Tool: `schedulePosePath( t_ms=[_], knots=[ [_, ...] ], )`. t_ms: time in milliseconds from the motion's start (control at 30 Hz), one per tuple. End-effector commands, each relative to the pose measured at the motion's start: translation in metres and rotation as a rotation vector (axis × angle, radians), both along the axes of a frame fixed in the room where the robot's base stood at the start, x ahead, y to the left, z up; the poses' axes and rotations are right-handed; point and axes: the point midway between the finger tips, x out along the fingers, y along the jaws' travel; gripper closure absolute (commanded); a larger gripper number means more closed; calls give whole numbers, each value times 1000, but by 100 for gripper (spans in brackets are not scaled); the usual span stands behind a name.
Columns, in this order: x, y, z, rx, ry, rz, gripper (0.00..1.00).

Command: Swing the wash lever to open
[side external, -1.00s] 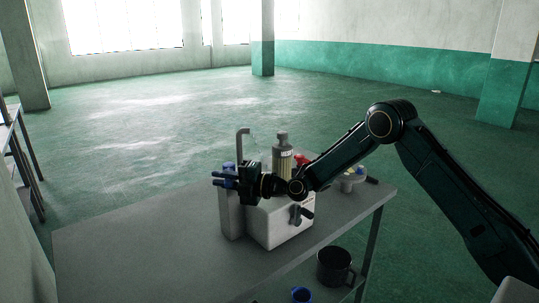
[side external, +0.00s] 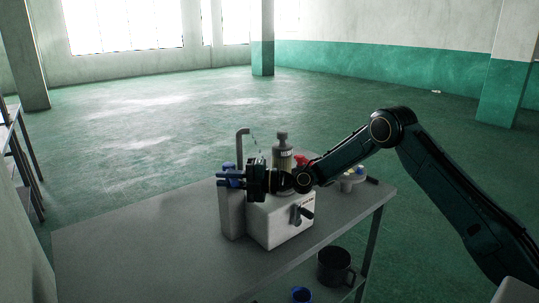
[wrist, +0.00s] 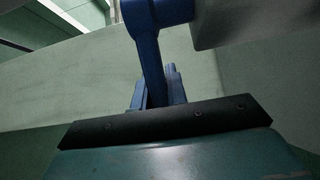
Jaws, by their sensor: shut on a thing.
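The blue wash lever (wrist: 150,55) comes down between my gripper's fingers (wrist: 158,88) in the wrist view, and the fingers are shut on it. In the side external view my gripper (side external: 232,179) points left, over the left end of the white box (side external: 285,225). A blue part (side external: 229,168) shows just behind the fingers, at the top of the pale upright block (side external: 232,214). A grey hooked spout (side external: 239,147) rises behind it. My gripper hides most of the lever from the side.
A bottle (side external: 283,156) stands behind the box. A black-handled knob (side external: 301,213) is on the box's front. A small dish (side external: 351,181) stands to the right. The left of the table (side external: 130,245) is clear.

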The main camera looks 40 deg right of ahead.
Motion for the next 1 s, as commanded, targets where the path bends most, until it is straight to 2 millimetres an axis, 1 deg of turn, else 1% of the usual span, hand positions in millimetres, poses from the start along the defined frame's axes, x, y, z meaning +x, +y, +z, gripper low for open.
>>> schedulePosePath(
  t_ms=[33,100,133,400,567,767,900,933,967,1000],
  knots=[
    [-1,2,1,1,0,4,80],
    [-1,2,1,1,0,4,66],
    [-1,2,1,1,0,3,64],
    [0,1,0,0,0,1,64],
    [0,0,4,-1,-1,0,64],
    [0,1,21,-1,-2,1,64],
    [0,1,44,2,-10,1,63],
    [0,1,50,3,-11,2,57],
    [0,1,56,4,-13,3,50],
    [0,1,63,5,-15,3,38]
  ],
)
